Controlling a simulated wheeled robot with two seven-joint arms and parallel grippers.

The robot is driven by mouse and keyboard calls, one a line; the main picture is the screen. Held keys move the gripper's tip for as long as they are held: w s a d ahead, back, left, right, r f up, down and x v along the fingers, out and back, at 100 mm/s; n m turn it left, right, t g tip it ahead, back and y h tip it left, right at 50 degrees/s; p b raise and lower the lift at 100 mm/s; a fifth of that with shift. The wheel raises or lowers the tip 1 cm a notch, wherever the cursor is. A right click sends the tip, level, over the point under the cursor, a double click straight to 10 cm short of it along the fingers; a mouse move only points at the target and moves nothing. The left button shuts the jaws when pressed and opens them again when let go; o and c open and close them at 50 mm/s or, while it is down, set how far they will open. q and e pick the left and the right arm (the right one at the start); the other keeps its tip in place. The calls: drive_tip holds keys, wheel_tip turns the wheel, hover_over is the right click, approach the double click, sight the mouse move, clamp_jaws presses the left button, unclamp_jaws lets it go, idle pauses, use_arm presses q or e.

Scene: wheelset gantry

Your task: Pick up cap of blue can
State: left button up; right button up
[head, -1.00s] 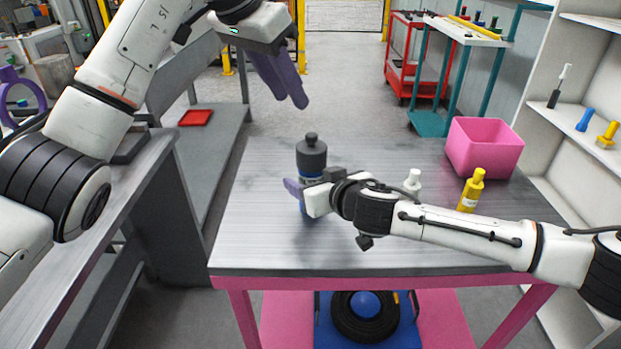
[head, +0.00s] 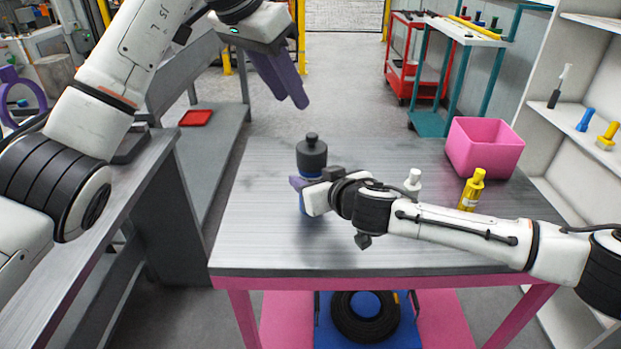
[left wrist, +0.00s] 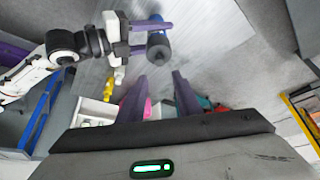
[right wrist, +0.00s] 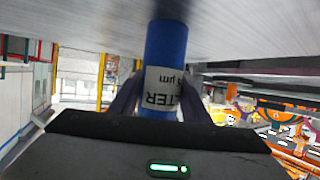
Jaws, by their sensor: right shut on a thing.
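The blue can (right wrist: 166,60) stands on the grey table with a dark grey cap (head: 311,156) on its top. In the head view, its lower body is mostly hidden by my right gripper (head: 303,186). In the right wrist view, the can with its white label sits between the purple fingers, and that gripper is shut on it. The can also shows in the left wrist view (left wrist: 157,38). My left gripper (head: 290,97) is high above the table's far left part, empty, pointing down. Its fingers are apart in the left wrist view (left wrist: 161,78).
A white bottle (head: 413,181) and a yellow bottle (head: 471,190) stand right of the can, near my right forearm. A pink bin (head: 485,150) is at the table's back right. The table's (head: 262,225) left and front parts are clear. White shelves (head: 570,135) stand at the right.

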sight(309, 138)
use_arm(q)
drive_tip(key=o, duration=0.7)
drive_tip(key=shift+m, duration=0.3)
drive_tip(key=shift+o, duration=1)
drive_tip(key=shift+d+m, duration=0.1)
drive_tip(key=shift+m, duration=0.5)
drive_tip(key=d+f+m, duration=0.1)
drive_tip(key=f+m, duration=0.1)
drive_tip(key=m, duration=0.8)
drive_tip(key=f+m+y, duration=0.1)
drive_tip(key=f+m, duration=0.2)
drive_tip(key=m, duration=0.7)
drive_tip(key=w+d+f+m+y, duration=0.1)
drive_tip(key=f+m, duration=0.2)
drive_tip(key=m, duration=0.7)
drive_tip(key=shift+w+d+f+m, duration=0.1)
drive_tip(key=shift+d+f+m, duration=0.1)
drive_tip(key=shift+d+m, duration=0.15)
drive_tip(key=shift+w+x, duration=0.2)
drive_tip(key=shift+x, duration=1.25)
drive_tip(key=shift+w+x, duration=0.2)
drive_tip(key=shift+x, duration=1.2)
